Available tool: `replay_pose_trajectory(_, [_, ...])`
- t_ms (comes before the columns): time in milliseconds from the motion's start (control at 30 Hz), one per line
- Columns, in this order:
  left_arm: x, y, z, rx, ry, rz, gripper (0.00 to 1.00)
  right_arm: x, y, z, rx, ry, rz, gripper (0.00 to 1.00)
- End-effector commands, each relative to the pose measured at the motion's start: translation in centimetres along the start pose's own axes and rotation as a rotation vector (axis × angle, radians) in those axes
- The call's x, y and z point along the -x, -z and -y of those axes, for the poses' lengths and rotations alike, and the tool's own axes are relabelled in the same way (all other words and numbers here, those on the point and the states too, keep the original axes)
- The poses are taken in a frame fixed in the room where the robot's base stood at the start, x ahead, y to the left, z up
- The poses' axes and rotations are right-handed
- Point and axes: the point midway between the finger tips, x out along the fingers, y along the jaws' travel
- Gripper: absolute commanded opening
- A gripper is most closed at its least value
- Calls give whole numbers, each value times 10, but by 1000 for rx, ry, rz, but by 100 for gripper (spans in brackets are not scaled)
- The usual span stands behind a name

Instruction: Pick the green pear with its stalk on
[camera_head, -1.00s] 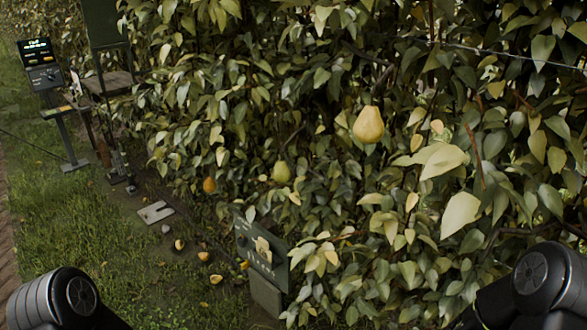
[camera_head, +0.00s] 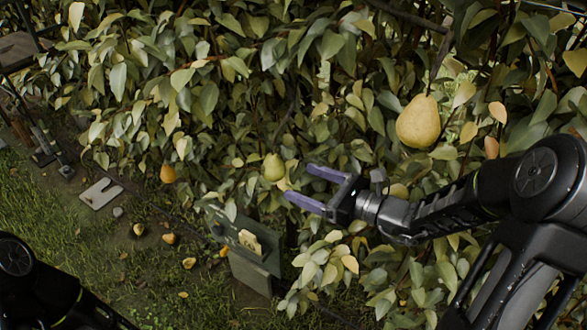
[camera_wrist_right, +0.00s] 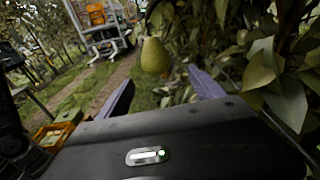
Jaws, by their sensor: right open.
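A green pear (camera_head: 274,167) hangs among the leaves near the middle of the head view. My right gripper (camera_head: 306,187) is open, its two purple fingers pointing left toward the pear from the right. In the head view the upper finger's tip lies close to the pear; no contact is clear. In the right wrist view the green pear (camera_wrist_right: 155,56) hangs ahead, between and beyond the spread fingers (camera_wrist_right: 160,88). Its stalk end points up into the foliage; the stalk itself is too small to make out. My left arm shows at the lower left, but its gripper is out of view.
A large yellow pear (camera_head: 418,122) hangs at upper right, and an orange one (camera_head: 168,174) hangs to the left. A dark sign box (camera_head: 248,241) stands below the green pear. Several fallen fruits (camera_head: 189,263) lie on the ground. Dense leaves surround the right arm.

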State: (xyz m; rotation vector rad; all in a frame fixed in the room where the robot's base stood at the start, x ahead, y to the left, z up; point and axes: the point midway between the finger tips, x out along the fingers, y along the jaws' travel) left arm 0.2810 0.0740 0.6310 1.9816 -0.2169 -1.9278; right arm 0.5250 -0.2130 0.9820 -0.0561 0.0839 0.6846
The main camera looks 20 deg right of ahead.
Motion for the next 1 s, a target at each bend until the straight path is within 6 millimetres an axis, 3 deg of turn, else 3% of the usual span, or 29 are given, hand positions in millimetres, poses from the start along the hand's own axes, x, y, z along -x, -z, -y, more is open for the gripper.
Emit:
replay_pose_trajectory(100, [0,-1,0,0,0,2,36,0,-11,-1,-23,-4,47,77])
replay_pose_trajectory(533, [1,-1,-1,0,0,1,36,-6,-11,-2,-27,-9,43,77])
replay_pose_trajectory(1000, [11,-2,-3,2,3,4,36,-67,-14,-3,-26,-11,43,77])
